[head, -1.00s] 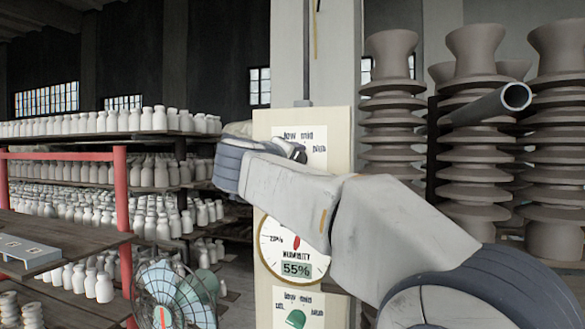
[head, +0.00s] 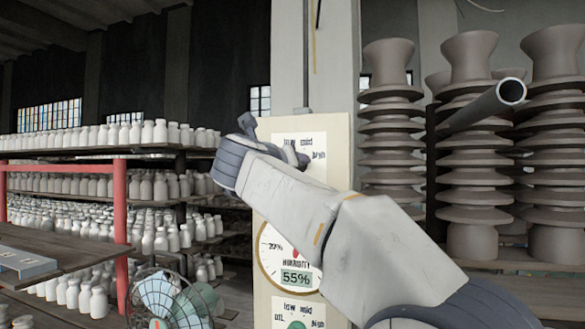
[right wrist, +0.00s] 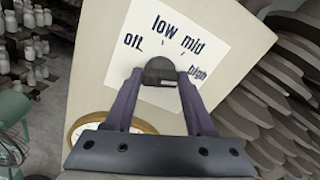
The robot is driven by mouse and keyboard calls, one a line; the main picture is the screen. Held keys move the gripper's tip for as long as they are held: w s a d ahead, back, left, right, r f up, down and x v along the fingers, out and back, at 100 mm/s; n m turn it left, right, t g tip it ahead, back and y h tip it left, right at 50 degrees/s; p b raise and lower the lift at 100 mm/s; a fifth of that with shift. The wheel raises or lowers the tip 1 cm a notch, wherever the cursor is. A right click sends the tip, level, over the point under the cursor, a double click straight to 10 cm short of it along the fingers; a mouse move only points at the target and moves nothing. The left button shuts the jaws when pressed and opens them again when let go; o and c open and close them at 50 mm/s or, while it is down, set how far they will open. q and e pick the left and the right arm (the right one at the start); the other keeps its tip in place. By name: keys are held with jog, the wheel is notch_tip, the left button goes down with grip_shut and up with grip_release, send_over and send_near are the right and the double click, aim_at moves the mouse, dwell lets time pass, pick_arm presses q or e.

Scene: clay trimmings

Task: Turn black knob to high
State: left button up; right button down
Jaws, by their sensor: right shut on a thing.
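The black knob (right wrist: 160,69) sits on a white dial label on a cream panel. Off, low, mid and high are printed around it, with high at the right in the right wrist view. My right gripper (right wrist: 160,75) is shut on the knob, one finger on each side. I cannot clearly tell which word the knob points to. In the head view my right gripper (head: 297,158) reaches the upper dial label (head: 304,140) from the left, and it and my arm hide the knob. My left gripper is not in view.
Below on the same panel are a humidity gauge (head: 270,258) reading 55% and a second dial with a green knob (head: 296,325). A wire-caged fan (head: 170,300) and shelves of white bottles stand left. Stacked grey clay pieces (head: 472,150) stand right.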

jog(key=shift+f, duration=0.2)
jog(key=shift+c, duration=1.2)
grip_release()
jog(key=shift+r, duration=0.1)
jog(key=b+v, duration=0.3)
jog(key=v, duration=0.7)
jog(key=shift+s+b, duration=0.25)
jog(key=shift+b, duration=0.1)
jog(key=shift+a, duration=0.1)
